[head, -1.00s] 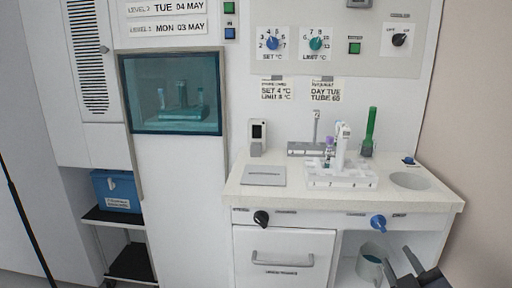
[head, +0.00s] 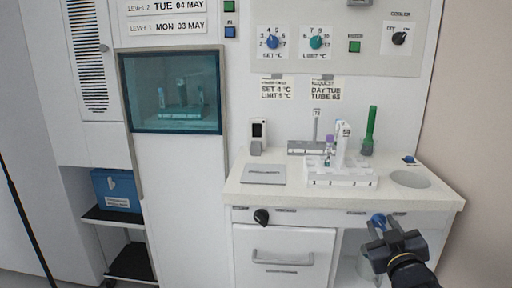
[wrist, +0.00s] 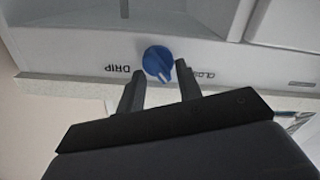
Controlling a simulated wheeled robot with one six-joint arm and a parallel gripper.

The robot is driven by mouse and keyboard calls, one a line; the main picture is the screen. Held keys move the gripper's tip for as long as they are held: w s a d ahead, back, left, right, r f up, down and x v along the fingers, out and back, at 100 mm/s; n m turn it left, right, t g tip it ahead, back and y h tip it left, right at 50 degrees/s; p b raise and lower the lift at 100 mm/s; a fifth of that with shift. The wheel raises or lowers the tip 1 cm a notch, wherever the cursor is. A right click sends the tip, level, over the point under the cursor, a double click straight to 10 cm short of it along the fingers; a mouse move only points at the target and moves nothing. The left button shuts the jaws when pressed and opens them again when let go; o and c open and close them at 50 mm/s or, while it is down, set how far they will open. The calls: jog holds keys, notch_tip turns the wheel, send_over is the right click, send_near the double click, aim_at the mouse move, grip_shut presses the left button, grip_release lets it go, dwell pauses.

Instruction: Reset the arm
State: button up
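My gripper (head: 379,227) is at the lower right in the head view, in front of the counter's front panel. Its two dark fingers are apart, with nothing between them. The wrist view shows the open fingers (wrist: 159,80) pointing at a blue knob (wrist: 158,63), which lies just beyond and between the tips. I cannot tell whether they touch it. The panel beside the knob reads "DRIP" on one side and a partly hidden word on the other. In the head view the blue knob (head: 379,219) is partly covered by my gripper.
The counter (head: 335,199) carries a white tube rack (head: 340,178), a green tube (head: 370,130), a grey plate (head: 263,174) and a round basin (head: 410,179). A black knob (head: 261,216) is at the front left. A mug (head: 368,268) below is mostly hidden behind my arm.

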jog(key=m+p, duration=0.3)
jog(key=m, duration=0.1)
jog(key=shift+d+r, duration=0.2)
jog(key=shift+r, duration=0.05)
jog(key=s+a+p, duration=0.1)
jog(key=s, duration=0.9)
jog(key=shift+s+f+p, duration=0.2)
jog(key=shift+s+p, duration=0.2)
jog(key=shift+a, duration=0.2)
